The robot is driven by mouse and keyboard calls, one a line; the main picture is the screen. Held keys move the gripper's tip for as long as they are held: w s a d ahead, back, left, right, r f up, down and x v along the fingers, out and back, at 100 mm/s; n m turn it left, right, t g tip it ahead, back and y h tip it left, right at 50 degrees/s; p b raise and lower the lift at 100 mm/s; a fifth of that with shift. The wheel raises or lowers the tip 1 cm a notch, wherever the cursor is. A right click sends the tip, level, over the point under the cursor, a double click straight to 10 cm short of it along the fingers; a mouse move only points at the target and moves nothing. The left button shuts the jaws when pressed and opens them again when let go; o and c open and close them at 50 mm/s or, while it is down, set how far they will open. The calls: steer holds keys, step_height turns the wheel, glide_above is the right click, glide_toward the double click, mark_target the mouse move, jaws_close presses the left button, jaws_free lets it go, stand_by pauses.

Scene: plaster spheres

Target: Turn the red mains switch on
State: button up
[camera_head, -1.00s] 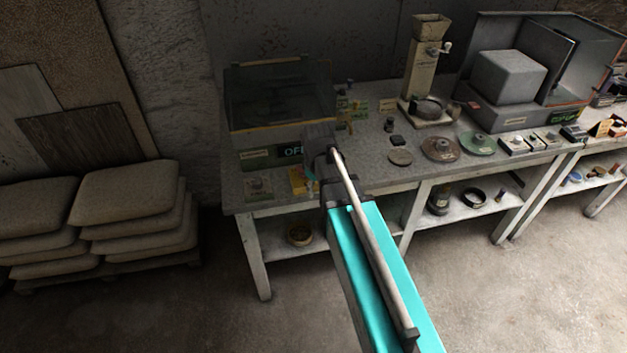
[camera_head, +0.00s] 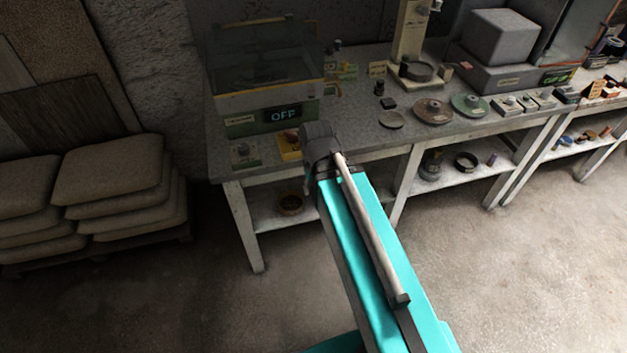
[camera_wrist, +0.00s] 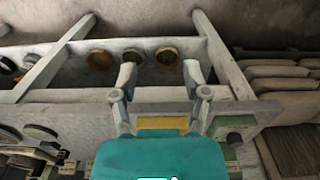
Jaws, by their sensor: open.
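A yellow box (camera_head: 289,146) sits at the front left edge of the workbench, partly behind my wrist. In the head view my wrist hides most of the gripper.
A small grey-green box with a round knob (camera_head: 243,152) sits left of the yellow box. The workbench (camera_head: 350,140) holds discs and small boxes to the right. A lower shelf (camera_wrist: 120,62) carries round dishes. Stacked sacks (camera_head: 110,170) lie at the left. The floor in front is clear.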

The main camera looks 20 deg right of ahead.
steer(key=shift+s+f, duration=0.1)
steer(key=shift+s, duration=0.15)
step_height(320, 180, up, 13)
steer(key=n+p, duration=0.9)
steer(key=p, duration=0.4)
glide_above(292, 132)
steer(key=shift+f, duration=0.1)
steer(key=shift+f, duration=0.1)
step_height(292, 132, down, 14)
steer(key=b, duration=1.4)
steer(key=shift+r, duration=0.2)
jaws_close()
